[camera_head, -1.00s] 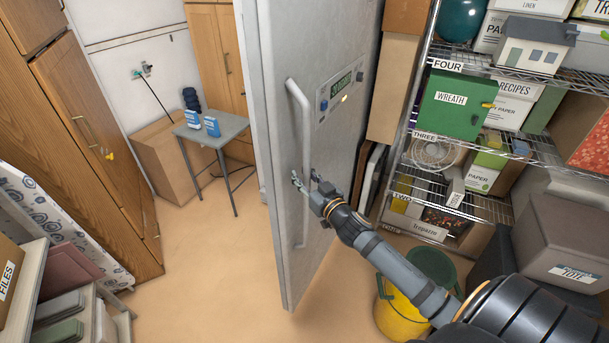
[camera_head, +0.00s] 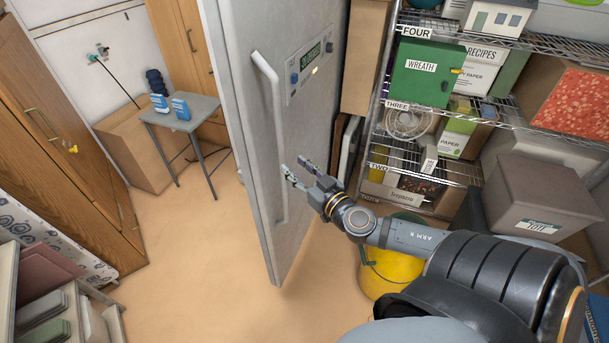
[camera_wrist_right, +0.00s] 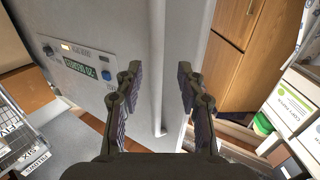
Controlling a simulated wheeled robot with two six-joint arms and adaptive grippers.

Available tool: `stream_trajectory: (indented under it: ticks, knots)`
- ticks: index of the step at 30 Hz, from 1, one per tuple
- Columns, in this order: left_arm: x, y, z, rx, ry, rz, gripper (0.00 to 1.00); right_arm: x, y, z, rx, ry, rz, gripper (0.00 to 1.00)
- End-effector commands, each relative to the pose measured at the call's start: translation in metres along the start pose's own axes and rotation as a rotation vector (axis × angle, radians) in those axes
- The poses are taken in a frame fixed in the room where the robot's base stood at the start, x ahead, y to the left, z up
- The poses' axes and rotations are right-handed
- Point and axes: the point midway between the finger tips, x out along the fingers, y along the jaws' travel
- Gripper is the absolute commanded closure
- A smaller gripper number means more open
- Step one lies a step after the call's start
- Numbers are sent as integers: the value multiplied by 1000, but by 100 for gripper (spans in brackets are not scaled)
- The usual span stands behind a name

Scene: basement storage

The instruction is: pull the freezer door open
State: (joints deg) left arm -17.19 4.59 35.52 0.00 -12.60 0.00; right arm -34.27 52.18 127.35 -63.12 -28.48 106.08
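The freezer door (camera_head: 315,130) is a tall pale grey panel with a control display near its top. A long vertical bar handle (camera_head: 268,90) runs along its left part. I cannot tell whether the door stands ajar. My right gripper (camera_head: 293,165) is just right of the handle's lower half, fingers pointing toward the door. In the right wrist view the gripper (camera_wrist_right: 158,88) is open and empty, and the handle (camera_wrist_right: 158,40) shows between the fingers, beyond them; no contact is visible. My left gripper is out of view.
A wire shelf (camera_head: 440,115) with boxes stands right of the freezer. A yellow bucket (camera_head: 390,272) is on the floor below my right arm. A small grey table (camera_head: 190,118) and wooden cabinets (camera_head: 60,150) are at the left.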

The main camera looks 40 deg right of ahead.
Motion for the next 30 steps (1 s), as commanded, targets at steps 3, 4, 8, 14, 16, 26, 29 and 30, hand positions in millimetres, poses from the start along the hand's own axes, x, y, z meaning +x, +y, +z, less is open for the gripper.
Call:
stream_trajectory:
  ticks: [3,4,8,14,16,26,29,30]
  knots:
    - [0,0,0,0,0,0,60,-16,-2,1,-7,-3,-9,61]
    - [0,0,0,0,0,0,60,-19,-1,1,-7,-4,-7,61]
    - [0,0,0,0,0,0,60,-28,-2,0,-3,-1,-5,61]
    - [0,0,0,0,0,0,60,-33,-2,-1,5,4,-5,61]
    - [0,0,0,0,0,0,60,-33,-2,-1,6,5,-5,61]
    - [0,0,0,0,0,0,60,-33,-2,-1,7,5,-4,61]
    - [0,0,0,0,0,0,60,-33,-2,-1,6,5,-4,61]
    - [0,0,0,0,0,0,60,-33,-1,0,4,3,0,61]
